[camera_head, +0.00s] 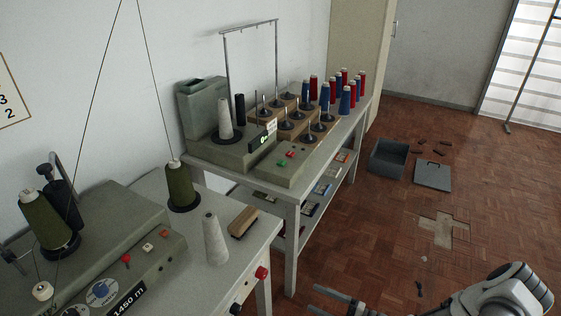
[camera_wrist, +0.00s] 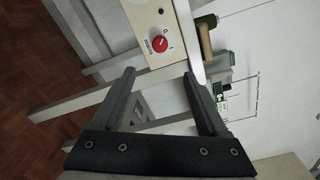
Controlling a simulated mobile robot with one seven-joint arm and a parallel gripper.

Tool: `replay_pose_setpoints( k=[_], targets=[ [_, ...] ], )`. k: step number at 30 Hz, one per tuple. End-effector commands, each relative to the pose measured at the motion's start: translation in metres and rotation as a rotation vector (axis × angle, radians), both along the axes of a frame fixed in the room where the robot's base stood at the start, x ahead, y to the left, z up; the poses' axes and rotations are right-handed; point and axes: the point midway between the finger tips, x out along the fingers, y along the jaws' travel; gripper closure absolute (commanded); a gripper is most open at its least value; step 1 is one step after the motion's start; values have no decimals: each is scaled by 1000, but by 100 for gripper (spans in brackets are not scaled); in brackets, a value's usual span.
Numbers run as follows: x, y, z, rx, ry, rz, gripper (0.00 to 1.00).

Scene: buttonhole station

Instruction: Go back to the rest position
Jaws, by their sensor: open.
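My gripper (camera_head: 338,299) shows at the bottom edge of the head view, low and to the right of the near table, with only part of it in frame. In the wrist view my gripper (camera_wrist: 160,85) is open, with its two dark fingers apart and nothing between them. Beyond the fingers is a pale panel with a red rotary knob (camera_wrist: 159,44) on the table's end. The same red knob (camera_head: 262,272) shows in the head view. My gripper appears apart from the table.
The near table (camera_head: 150,190) carries a winding machine (camera_head: 100,240), a green cone (camera_head: 181,185), a grey cone (camera_head: 215,240) and a wooden brush (camera_head: 243,221). A second table (camera_head: 291,225) holds spools and pegs. An open grey box (camera_head: 388,160) and its lid (camera_head: 432,176) lie on the floor, otherwise largely clear.

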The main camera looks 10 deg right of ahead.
Motion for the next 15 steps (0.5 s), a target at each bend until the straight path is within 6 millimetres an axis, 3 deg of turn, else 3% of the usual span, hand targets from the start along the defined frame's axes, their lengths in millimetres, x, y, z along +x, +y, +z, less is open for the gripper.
replay_pose_setpoints(
  k=[5, 15],
  targets=[
    [0, -2, 14, -37, 4, 64, 23],
    [-5, -3, 86, -258, 60, 385, 23]
  ],
)
